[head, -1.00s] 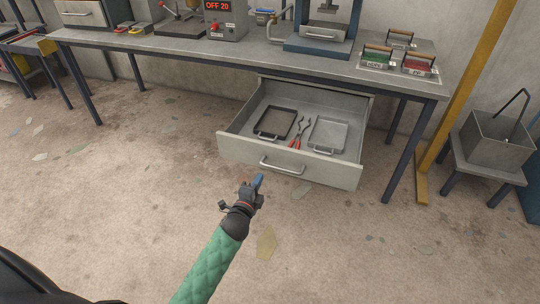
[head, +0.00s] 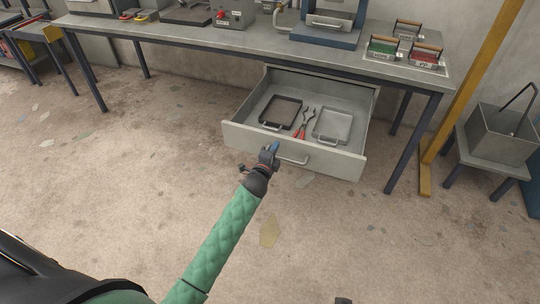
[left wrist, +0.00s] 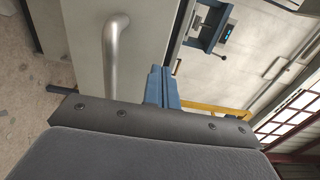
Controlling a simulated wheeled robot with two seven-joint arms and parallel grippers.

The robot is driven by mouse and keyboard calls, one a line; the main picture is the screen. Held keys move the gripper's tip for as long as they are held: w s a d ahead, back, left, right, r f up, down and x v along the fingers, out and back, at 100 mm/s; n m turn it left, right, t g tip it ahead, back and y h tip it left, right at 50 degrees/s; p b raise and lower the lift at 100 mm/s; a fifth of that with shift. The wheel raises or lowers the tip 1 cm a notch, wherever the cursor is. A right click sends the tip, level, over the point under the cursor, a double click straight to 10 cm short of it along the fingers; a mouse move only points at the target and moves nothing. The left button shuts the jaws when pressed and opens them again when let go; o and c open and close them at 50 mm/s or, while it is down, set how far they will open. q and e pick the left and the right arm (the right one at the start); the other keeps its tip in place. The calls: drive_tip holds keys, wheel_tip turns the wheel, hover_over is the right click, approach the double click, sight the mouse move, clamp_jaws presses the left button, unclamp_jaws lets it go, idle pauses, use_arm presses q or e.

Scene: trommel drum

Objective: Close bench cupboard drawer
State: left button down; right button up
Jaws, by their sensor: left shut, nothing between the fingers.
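The bench cupboard drawer (head: 335,164) is pulled out under the bench, its grey front facing me. Its bar handle (head: 293,160) sits in the middle of the front; the handle also shows large in the left wrist view (left wrist: 113,60). Inside the drawer lie a dark tray (head: 281,112), red-handled pliers (head: 303,124) and a light grey tray (head: 333,125). My left gripper (head: 272,147) is shut and empty, close to the drawer front at the left end of the handle. I cannot tell whether it touches. In the left wrist view its blue fingers (left wrist: 161,85) are together beside the handle.
The bench (head: 240,50) stands above the drawer on dark legs, with devices on top. A yellow post (head: 465,100) and a stool (head: 490,158) with a metal bin (head: 502,138) stand at right.

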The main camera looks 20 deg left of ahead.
use_arm(q)
drive_tip(key=shift+w, duration=1.25)
use_arm(e)
drive_tip(key=shift+s+d+r, duration=0.1)
drive_tip(key=shift+d, duration=0.5)
drive_tip(key=shift+a, duration=0.15)
use_arm(q)
drive_tip(key=shift+w, duration=0.1)
